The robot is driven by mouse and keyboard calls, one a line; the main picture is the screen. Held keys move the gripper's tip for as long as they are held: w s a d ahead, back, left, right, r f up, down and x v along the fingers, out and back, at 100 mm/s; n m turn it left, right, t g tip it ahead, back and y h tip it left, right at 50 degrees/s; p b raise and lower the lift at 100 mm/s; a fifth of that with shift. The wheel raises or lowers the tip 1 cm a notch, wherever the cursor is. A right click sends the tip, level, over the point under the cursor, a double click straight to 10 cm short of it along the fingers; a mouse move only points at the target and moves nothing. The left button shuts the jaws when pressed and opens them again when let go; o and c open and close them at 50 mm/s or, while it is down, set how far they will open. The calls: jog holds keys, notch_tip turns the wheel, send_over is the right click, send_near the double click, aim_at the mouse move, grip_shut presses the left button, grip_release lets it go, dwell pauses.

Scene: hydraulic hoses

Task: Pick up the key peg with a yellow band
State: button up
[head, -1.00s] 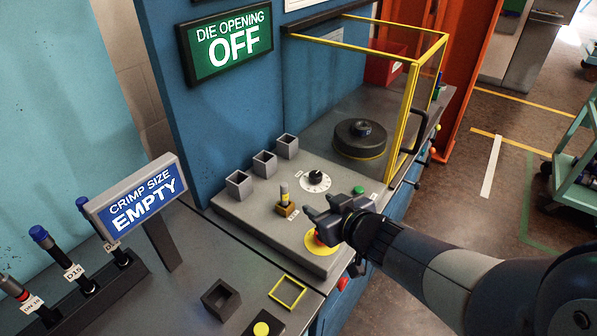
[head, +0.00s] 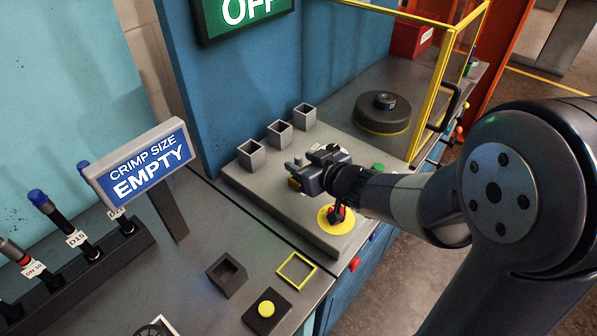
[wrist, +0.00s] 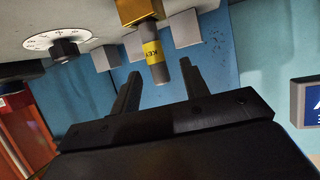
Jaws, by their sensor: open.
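The key peg (wrist: 154,62) is a grey rod with a yellow band marked KEY. It stands in a brass block (wrist: 138,10), which also shows in the head view (head: 294,184) on the sloped console. The wrist view is turned over, so the peg's free end points down in it. My gripper (head: 309,161) is open and empty above the block. In the wrist view my gripper's fingers (wrist: 160,72) appear on either side of the peg's free end, with gaps on both sides. In the head view my gripper hides the peg.
Three grey square cups (head: 279,133) stand behind the peg. A red emergency knob on a yellow disc (head: 337,219) lies in front, below my wrist. A dial (wrist: 64,48) is near the peg. The yellow-framed guard (head: 447,70) stands to the right. A crimp size sign (head: 147,170) reads EMPTY.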

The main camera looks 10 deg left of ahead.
jog(key=shift+x, duration=1.25)
jog(key=shift+c, duration=0.3)
grip_shut()
